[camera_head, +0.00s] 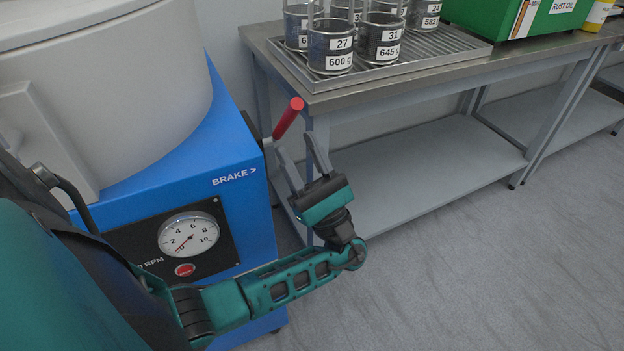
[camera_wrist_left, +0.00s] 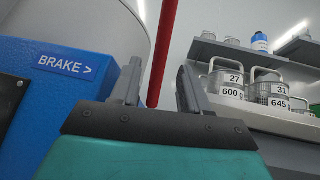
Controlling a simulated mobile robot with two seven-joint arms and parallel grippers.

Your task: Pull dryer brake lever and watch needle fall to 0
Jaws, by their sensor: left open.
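The dryer's brake lever has a red handle (camera_head: 288,118) that slants up beside the blue dryer cabinet (camera_head: 232,145). My left gripper (camera_head: 295,143) is open just below the handle, its fingers pointing up towards it. In the left wrist view the red handle (camera_wrist_left: 163,50) runs up between the two open fingers (camera_wrist_left: 158,72); whether it touches them I cannot tell. The round gauge (camera_head: 188,235) on the cabinet front has its red needle pointing lower left, close to the 0 mark. My right gripper is not in view.
A steel bench (camera_head: 310,100) stands right of the dryer, carrying labelled cans (camera_head: 331,47) on a grated tray (camera_head: 460,50) and a green box (camera_head: 560,18). Its lower shelf (camera_head: 420,165) is empty. A red button (camera_head: 184,270) sits below the gauge. The floor at right is clear.

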